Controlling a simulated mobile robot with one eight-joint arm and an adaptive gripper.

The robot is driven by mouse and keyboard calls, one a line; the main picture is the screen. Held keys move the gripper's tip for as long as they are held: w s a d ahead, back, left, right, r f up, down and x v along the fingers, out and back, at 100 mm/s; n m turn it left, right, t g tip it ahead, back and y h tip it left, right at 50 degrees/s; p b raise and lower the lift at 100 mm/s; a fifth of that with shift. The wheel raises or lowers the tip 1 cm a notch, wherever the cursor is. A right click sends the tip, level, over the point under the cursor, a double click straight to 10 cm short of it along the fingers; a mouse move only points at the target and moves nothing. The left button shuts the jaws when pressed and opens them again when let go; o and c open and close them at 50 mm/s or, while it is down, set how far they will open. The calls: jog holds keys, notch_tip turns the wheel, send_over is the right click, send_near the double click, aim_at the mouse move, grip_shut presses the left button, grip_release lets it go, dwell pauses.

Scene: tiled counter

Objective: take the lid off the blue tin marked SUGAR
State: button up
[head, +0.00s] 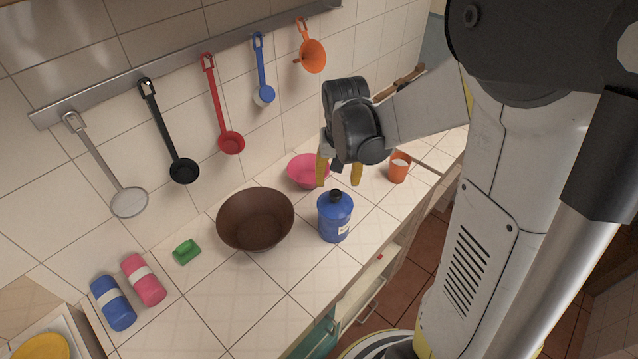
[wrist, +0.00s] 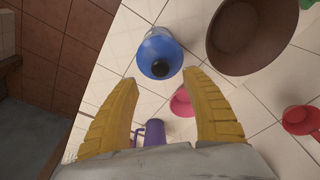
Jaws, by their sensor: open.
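The blue tin (head: 334,222) stands upright on the tiled counter, with a pale label low on its side whose lettering is too small to read. Its blue lid with a black knob (head: 336,195) is on top. The wrist view shows the tin (wrist: 160,55) from above, with the dark knob facing me, beyond my fingertips. My gripper (head: 339,183) hangs above and slightly behind the tin, its yellow fingers apart and pointing down. In the wrist view my gripper (wrist: 165,80) is open, with nothing between the fingers.
A brown bowl (head: 255,221) stands just left of the tin. A pink bowl (head: 308,170) is behind, and an orange cup (head: 399,168) is to the right. A green item (head: 186,251) and two rolls lie further left. Utensils hang from a wall rail (head: 190,60). The front counter is clear.

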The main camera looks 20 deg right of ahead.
aim_at(336, 193)
jog(key=f, duration=0.2)
jog(key=w+f+b, duration=0.1)
jog(key=f, duration=0.4)
jog(key=shift+w+d+f, duration=0.2)
jog(key=shift+d+f, duration=0.05)
jog(key=shift+f, duration=0.15)
jog(key=c, duration=1.2)
